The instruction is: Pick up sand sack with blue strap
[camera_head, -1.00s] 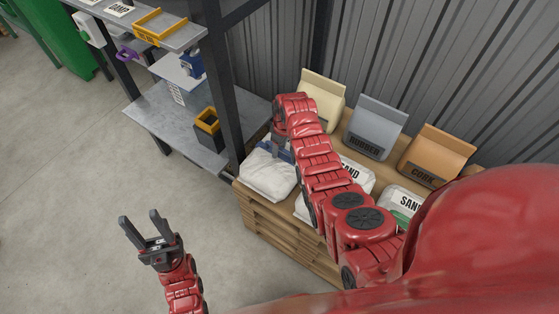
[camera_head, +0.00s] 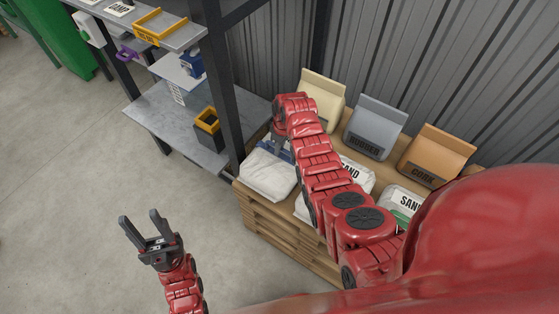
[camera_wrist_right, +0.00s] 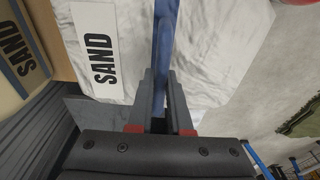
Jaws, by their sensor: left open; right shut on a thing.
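The white sand sack with the blue strap (camera_head: 268,178) lies at the left end of the wooden pallet stack. In the right wrist view the sack (camera_wrist_right: 205,50) carries a SAND label, and its blue strap (camera_wrist_right: 165,40) runs up between my fingers. My right gripper (camera_wrist_right: 160,95) is shut on the blue strap. In the head view my right arm covers part of the sack and most of that gripper. My left gripper (camera_head: 140,228) is open and empty above the bare floor at lower left.
Other white sand sacks (camera_head: 357,174) lie on the pallet stack (camera_head: 262,222) to the right. Cream, grey rubber (camera_head: 375,128) and orange cork (camera_head: 437,152) bags stand behind. A metal shelf (camera_head: 165,115) with a dark post stands left of the pallets. Floor at left is clear.

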